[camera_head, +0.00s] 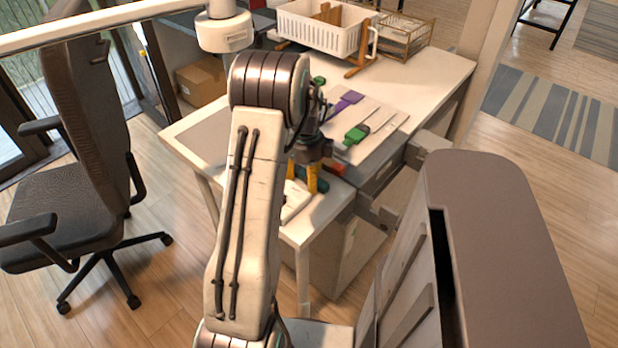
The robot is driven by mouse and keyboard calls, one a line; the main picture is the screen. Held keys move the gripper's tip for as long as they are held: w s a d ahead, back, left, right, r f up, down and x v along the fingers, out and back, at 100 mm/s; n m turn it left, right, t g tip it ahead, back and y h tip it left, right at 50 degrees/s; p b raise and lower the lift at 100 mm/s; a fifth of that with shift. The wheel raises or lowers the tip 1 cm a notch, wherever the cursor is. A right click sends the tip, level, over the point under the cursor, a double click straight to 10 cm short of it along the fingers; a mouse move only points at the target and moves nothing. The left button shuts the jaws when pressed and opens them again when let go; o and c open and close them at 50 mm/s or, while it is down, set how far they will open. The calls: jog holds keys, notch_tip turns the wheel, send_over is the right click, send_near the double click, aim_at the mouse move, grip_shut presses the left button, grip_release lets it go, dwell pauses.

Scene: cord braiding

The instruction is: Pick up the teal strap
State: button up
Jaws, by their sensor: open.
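A dark teal piece (321,183), which looks like the teal strap, lies near the front edge of the white desk. It is partly hidden by my gripper. My gripper (302,178) points down over the desk's near corner, with its two yellow fingers apart and nothing visible between them. The fingers appear right at the teal piece. I cannot tell whether they touch it or straddle it.
A red-orange piece (335,168), a green piece (356,133) and a purple piece (348,100) lie on the white desk (440,78). A white basket (318,32) and a wire rack (405,38) stand at the back. An office chair (75,160) is at left.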

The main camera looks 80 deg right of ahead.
jog(key=c, duration=1)
jog(key=shift+r, duration=0.15)
